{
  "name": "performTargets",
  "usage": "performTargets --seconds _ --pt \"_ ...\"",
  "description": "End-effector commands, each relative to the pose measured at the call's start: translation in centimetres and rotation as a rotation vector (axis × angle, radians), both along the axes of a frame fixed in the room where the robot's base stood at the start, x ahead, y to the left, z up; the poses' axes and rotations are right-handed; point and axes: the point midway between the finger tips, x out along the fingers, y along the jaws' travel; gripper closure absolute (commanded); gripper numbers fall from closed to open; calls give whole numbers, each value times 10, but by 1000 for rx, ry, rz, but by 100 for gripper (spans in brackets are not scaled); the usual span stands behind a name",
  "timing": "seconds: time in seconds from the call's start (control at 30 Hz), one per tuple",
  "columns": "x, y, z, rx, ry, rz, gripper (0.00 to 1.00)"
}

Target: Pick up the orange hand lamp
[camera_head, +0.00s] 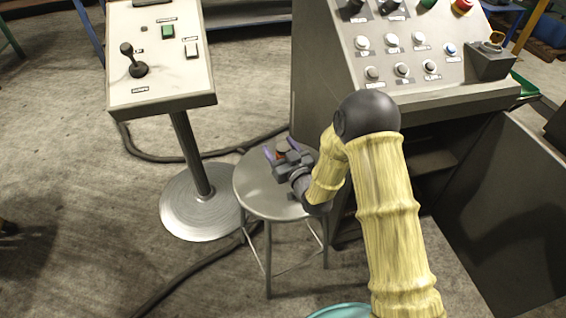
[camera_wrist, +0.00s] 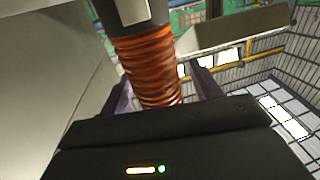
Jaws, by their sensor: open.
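The orange hand lamp (camera_wrist: 148,65) shows in the wrist view as a ribbed orange grip below a dark body with a pale panel at the top edge. In the head view only a small orange part (camera_head: 283,149) of it shows, above the round grey stool, mostly hidden by my gripper. My gripper (camera_head: 281,151) is open, with its purple fingers on either side of the orange grip. In the wrist view the fingers (camera_wrist: 165,90) stand left and right of the grip, with a gap at the right. The grip's lower end is hidden behind the gripper body.
The stool's seat (camera_head: 252,190) is bare around the gripper. A joystick pedestal (camera_head: 160,85) stands to the left, on a round base. A large button console (camera_head: 400,50) stands close behind and right of the stool. Dark cables (camera_head: 185,280) lie on the floor.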

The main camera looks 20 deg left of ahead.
Motion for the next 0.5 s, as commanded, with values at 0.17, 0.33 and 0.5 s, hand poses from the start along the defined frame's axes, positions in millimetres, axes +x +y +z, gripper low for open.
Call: performTargets --seconds 0.17,0.33,0.5 --pt "0 0 0 -1 1 0 37" --pt "0 0 0 -1 1 0 37" --pt "0 0 0 0 0 0 53"
